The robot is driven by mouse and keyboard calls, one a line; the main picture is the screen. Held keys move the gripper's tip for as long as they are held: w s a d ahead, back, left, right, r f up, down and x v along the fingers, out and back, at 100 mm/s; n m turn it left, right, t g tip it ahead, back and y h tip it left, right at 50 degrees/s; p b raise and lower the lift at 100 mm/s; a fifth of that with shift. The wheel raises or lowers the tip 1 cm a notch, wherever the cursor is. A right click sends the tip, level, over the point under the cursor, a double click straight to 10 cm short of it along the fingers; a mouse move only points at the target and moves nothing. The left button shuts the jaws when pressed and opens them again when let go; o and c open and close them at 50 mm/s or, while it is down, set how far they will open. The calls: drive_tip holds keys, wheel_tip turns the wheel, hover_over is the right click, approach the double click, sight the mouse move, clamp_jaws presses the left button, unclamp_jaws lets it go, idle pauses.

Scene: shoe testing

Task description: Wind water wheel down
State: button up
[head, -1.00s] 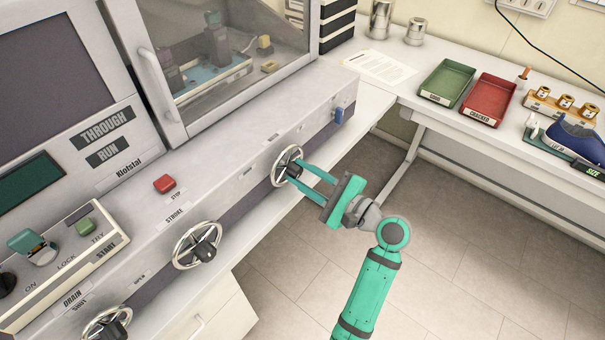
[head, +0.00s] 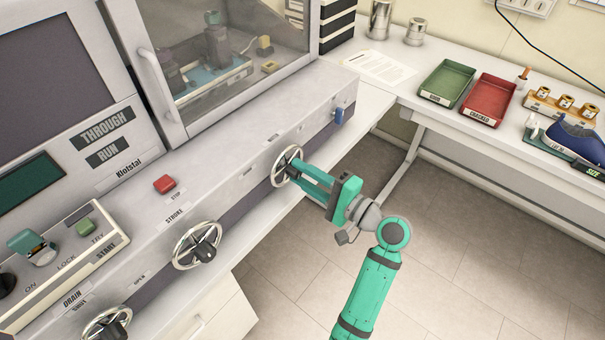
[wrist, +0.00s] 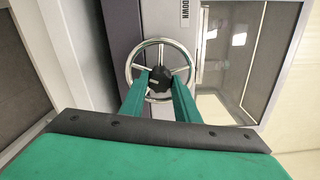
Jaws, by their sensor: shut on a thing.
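A spoked metal handwheel (head: 275,166) with a dark hub sits on the front of the grey machine, the farthest in the row of wheels. My gripper (head: 293,170) reaches it from the right, with its two green fingers shut on the hub. In the wrist view, the wheel (wrist: 160,41) is ahead, and the fingers (wrist: 159,82) lie on both sides of the dark hub (wrist: 152,77). A label reading DOWN (wrist: 185,12) is beside the wheel there. The fingers hide part of the hub and lower rim.
Two more handwheels are nearer on the machine, one by the STROKE label (head: 197,246) and one at the bottom (head: 107,325). A red stop button (head: 165,184) is above them. Green (head: 447,83) and red (head: 491,99) trays stand on the right bench. Open floor lies below my arm.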

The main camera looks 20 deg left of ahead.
drive_tip(key=n, duration=0.5)
drive_tip(key=shift+d, duration=0.1)
drive_tip(key=n, duration=0.5)
drive_tip(key=shift+n, duration=0.4)
drive_tip(key=o, duration=1)
drive_tip(key=shift+o, duration=0.2)
drive_tip(key=v, duration=1)
drive_tip(key=shift+d, duration=0.4)
